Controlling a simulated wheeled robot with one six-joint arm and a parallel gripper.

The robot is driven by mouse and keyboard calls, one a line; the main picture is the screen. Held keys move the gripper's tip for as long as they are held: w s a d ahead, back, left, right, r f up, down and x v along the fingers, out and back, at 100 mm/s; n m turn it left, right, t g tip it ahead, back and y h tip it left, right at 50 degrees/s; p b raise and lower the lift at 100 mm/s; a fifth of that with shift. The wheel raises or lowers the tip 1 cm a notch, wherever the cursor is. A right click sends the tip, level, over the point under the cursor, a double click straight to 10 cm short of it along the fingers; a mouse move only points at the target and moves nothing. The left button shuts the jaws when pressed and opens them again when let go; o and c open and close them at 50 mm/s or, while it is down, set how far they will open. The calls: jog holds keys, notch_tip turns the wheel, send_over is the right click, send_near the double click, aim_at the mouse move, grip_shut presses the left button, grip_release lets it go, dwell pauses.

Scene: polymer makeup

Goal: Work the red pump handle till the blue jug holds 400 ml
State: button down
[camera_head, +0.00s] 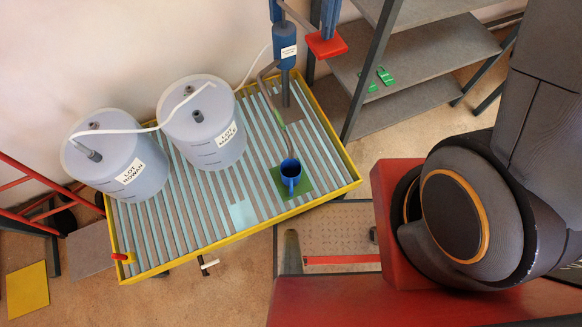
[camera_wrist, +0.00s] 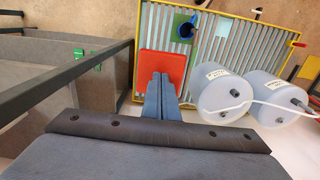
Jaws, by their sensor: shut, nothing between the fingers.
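The red pump handle (camera_head: 327,46) ends in a flat square pad beside the blue pump body (camera_head: 284,52), and the pad also shows in the wrist view (camera_wrist: 151,63). My gripper (camera_head: 328,35) has its blue fingers shut together and empty, with the tips at the pad; I cannot tell if they touch it. The fingers also show in the wrist view (camera_wrist: 157,80). The blue jug (camera_head: 290,178) stands upright on a green square (camera_head: 302,191) under the pump's spout. It shows in the wrist view (camera_wrist: 186,20). Its liquid level is too small to read.
Two translucent drums (camera_head: 118,170) (camera_head: 203,130) with a white hose stand on a slatted tray (camera_head: 235,240) with a yellow rim. A grey shelf (camera_head: 420,62) with green pieces stands right of the pump. A red-tipped tap (camera_head: 121,256) sits at the tray's front left.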

jog(key=shift+f, duration=0.1)
notch_tip(320, 180, down, 14)
jog(key=b, duration=0.7)
dwell(2.0)
notch_tip(320, 180, up, 14)
jog(key=p, duration=1.1)
dwell(0.6)
